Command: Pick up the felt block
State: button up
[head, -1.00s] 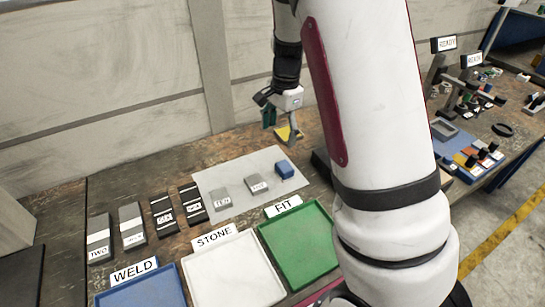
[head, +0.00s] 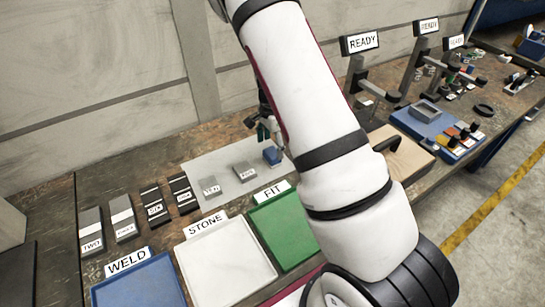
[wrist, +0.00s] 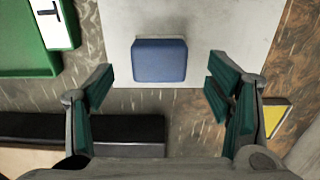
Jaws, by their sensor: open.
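The felt block, as far as I can tell the small blue block (head: 272,156), sits on a pale grey sheet (head: 222,190) near its right end. In the wrist view the blue block (wrist: 160,60) lies near the sheet's edge, ahead of and between the fingers. My gripper (wrist: 160,88) is open and empty, its green-padded fingers on either side of the view, apart from the block. In the head view my gripper (head: 268,132) hangs just behind and above the block, partly hidden by my arm.
Grey labelled blocks (head: 244,172) share the sheet. Blue, white (head: 225,268) and green (head: 285,232) trays stand in front. A dark bar (wrist: 80,130) and a yellow piece (wrist: 275,118) lie near the gripper. Stands with READY signs are at right.

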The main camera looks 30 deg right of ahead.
aim_at(272, 152)
jog(key=shift+f+p, duration=0.45)
jog(key=shift+f, duration=1.95)
jog(key=shift+c, duration=0.5)
jog(key=c, duration=1.1)
